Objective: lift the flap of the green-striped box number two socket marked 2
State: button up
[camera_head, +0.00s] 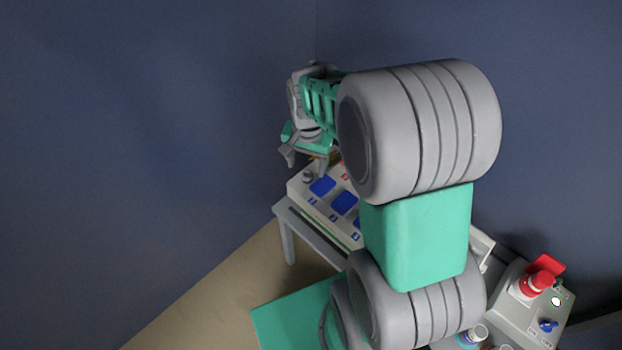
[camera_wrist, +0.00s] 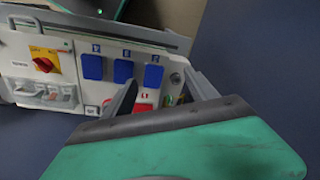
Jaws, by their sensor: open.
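The pale socket box stands on a small table, with a dark green stripe along its front edge in the head view. The socket marked 2 has a blue flap (camera_head: 322,186), the one nearest the grey round knob at the box end. It also shows in the wrist view as the rightmost blue flap (camera_wrist: 153,76), lying down over its socket. My gripper (camera_head: 305,161) is open and empty above that end of the box. In the wrist view its fingers (camera_wrist: 160,78) appear on either side of the flap, apparently apart from it. My arm hides part of the box in the head view.
Two more blue flaps (camera_wrist: 123,71) (camera_wrist: 92,67) lie in the same row. A red flap (camera_wrist: 143,108) marked 1 and a yellow switch plate (camera_wrist: 45,61) are near. Blue walls close the corner behind.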

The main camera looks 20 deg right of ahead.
aim_at(315, 191)
jog(key=w+d+f+m, duration=0.1)
jog(key=f, duration=0.4)
jog(key=w+d+f+m+p, duration=0.1)
jog(key=f+m, duration=0.1)
jog(key=f, duration=0.4)
jog(key=w+d+f+m+g+p, duration=0.1)
jog(key=d+f+m, duration=0.1)
jog(key=f, duration=0.4)
jog(key=shift+c, duration=0.5)
grip_shut()
